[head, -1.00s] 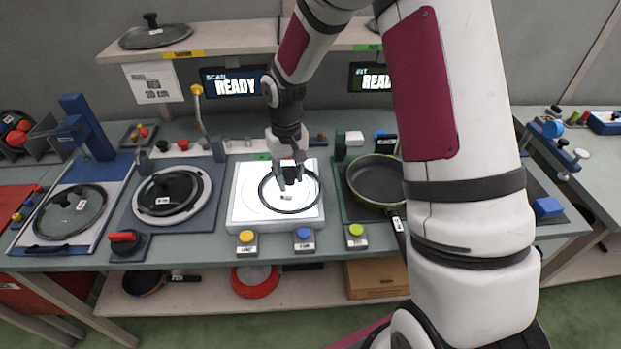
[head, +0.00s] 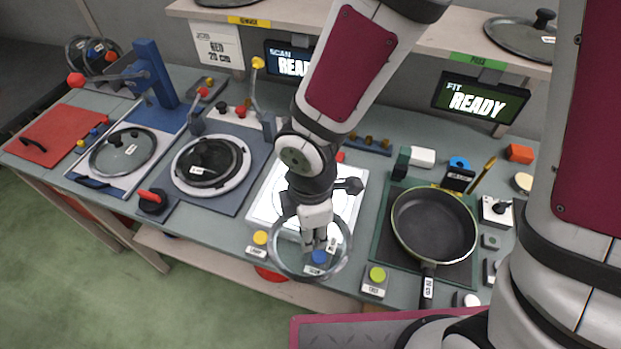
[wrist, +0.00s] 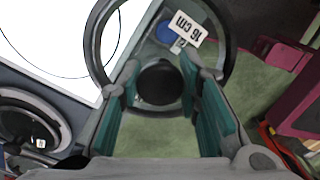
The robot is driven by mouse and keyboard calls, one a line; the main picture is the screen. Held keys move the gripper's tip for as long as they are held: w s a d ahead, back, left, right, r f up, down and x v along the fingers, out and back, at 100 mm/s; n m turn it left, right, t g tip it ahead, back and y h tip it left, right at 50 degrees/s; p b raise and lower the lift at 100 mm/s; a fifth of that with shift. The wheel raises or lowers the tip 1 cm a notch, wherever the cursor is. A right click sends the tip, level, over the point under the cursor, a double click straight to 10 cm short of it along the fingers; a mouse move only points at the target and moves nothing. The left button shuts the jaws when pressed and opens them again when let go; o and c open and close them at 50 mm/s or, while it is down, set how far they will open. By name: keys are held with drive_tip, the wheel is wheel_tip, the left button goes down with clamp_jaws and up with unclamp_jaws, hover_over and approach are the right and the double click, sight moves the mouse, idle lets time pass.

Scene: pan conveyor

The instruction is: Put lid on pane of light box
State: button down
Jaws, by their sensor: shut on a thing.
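My gripper (head: 316,240) is shut on the black knob (wrist: 160,84) of a round glass lid with a dark rim (head: 347,243). The lid also shows in the wrist view (wrist: 97,38), with a "16 cm" tag. It is held in the air, over or just past the bench's front edge, and overlaps the blue button in the head view. The light box (head: 262,203) lies behind it, its white pane partly hidden by my arm. In the wrist view the bright pane (wrist: 48,38) is at upper left, mostly beside the lid.
A yellow button (head: 260,238), a blue button (head: 319,256) and a green button (head: 377,274) line the front edge. A black frying pan (head: 433,226) stands right of the light box. Left is a round stand with a dark lid (head: 207,163). Another glass lid (head: 123,152) lies farther left.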

drive_tip(key=w, duration=0.5)
drive_tip(key=w+f, duration=0.1)
drive_tip(key=w, duration=0.4)
drive_tip(key=w+p, duration=0.1)
drive_tip(key=w, duration=0.4)
drive_tip(key=shift+w+d+f, duration=0.1)
drive_tip(key=shift+w+f, duration=0.05)
drive_tip(key=shift+f, duration=0.05)
drive_tip(key=shift+f+p, duration=0.35)
drive_tip(key=shift+f, duration=1.4)
drive_tip(key=shift+f, duration=0.15)
drive_tip(key=c, duration=1.2)
unclamp_jaws()
